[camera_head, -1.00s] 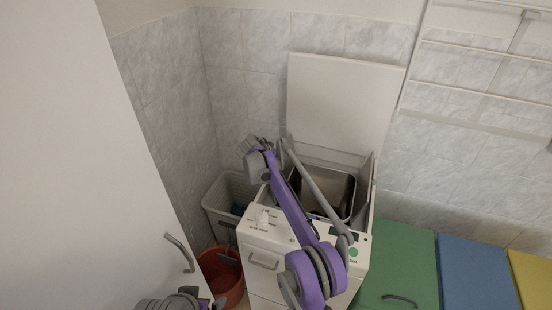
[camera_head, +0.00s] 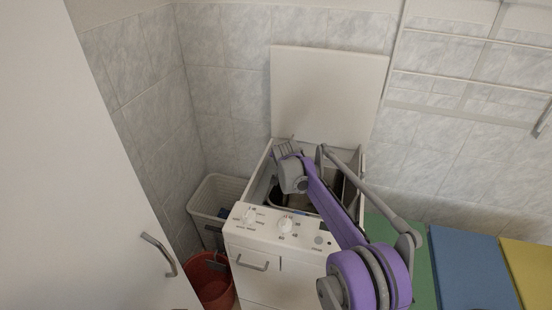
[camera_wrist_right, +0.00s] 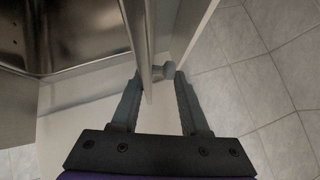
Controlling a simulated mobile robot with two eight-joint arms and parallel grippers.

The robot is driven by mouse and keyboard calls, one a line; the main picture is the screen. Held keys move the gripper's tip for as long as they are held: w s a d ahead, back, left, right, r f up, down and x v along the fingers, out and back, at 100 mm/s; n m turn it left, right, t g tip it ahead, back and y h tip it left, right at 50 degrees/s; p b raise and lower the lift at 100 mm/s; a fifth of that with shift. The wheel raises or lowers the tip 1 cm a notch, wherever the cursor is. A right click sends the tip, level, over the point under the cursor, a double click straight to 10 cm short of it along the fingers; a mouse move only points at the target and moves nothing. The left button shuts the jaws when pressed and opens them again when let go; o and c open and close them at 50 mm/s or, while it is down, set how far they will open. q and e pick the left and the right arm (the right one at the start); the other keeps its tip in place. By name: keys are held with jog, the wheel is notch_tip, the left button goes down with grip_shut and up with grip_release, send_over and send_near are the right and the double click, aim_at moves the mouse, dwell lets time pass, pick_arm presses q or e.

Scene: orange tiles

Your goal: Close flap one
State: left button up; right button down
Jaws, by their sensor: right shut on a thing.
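A white top-loading machine (camera_head: 290,226) stands with its lid (camera_head: 325,95) raised upright against the tiled wall. Its opening shows a steel interior, which also shows at the left of the right wrist view (camera_wrist_right: 70,30). My right gripper (camera_head: 290,148) is at the machine's back left, by the foot of the lid. In the right wrist view my right gripper (camera_wrist_right: 161,75) is shut on a thin panel edge (camera_wrist_right: 139,35) between its fingers. I cannot tell whether that panel is the lid or an inner flap. My right arm hides part of the opening. My left gripper is not in view.
A pale laundry basket (camera_head: 212,190) and a red bucket (camera_head: 210,280) stand left of the machine. A white cabinet door (camera_head: 90,190) fills the left. Green, blue (camera_head: 470,270) and yellow panels lie to the right. A drying rack (camera_head: 470,80) hangs on the wall.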

jog(key=shift+d, duration=0.1)
dwell(0.4)
jog(key=c, duration=0.6)
grip_release()
jog(key=shift+o, duration=0.2)
jog(key=shift+s, duration=0.1)
jog(key=v, duration=1)
jog(key=shift+s+r, duration=0.15)
jog(key=shift+s, duration=0.15)
jog(key=shift+d, duration=0.1)
